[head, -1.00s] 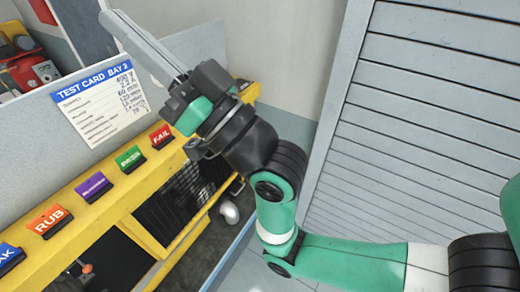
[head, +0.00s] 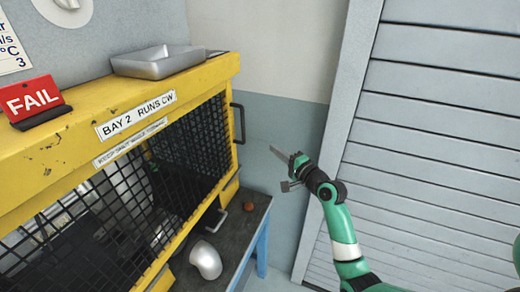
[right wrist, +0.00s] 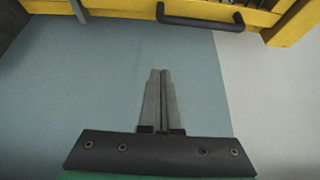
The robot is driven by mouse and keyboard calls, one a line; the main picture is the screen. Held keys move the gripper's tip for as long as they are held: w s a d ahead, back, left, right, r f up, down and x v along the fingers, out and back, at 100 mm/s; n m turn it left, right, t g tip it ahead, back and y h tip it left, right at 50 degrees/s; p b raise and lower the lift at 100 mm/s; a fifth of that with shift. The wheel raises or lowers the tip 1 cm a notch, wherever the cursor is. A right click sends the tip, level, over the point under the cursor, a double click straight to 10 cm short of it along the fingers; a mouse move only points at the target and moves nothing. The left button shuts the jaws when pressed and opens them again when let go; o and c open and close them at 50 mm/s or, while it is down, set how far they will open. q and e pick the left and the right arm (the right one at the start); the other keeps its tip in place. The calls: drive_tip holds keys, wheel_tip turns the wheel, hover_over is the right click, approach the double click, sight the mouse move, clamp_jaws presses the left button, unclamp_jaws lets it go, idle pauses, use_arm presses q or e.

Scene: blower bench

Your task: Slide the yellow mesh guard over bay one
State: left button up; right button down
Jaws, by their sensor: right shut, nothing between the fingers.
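A yellow-framed housing with black mesh panels (head: 205,140) fills the left of the head view, labelled "BAY 2 RUNS CW"; I cannot tell which part is the sliding guard. A dark bar handle (head: 240,123) is on its right end, and it also shows at the top of the right wrist view (right wrist: 203,21). My right gripper (head: 273,149) is to the right of this handle, apart from it. Its fingers (right wrist: 162,72) are together and empty. Bay one is not identifiable in view. My left gripper is not in view.
A grey metal tray (head: 160,62) and a red FAIL sign (head: 34,100) stand on the housing top. A rounded silver part (head: 206,260) and a small reddish ball (head: 248,206) are on the dark bench. A slatted grey shutter (head: 435,125) is behind my right arm.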

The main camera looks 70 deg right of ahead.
drive_tip(key=w+b, duration=0.3)
drive_tip(key=w, duration=0.6)
drive_tip(key=shift+w+d+b, duration=0.15)
drive_tip(key=shift+d+b, duration=0.15)
drive_tip(key=shift+d, duration=0.1)
drive_tip(key=shift+a+r, duration=0.1)
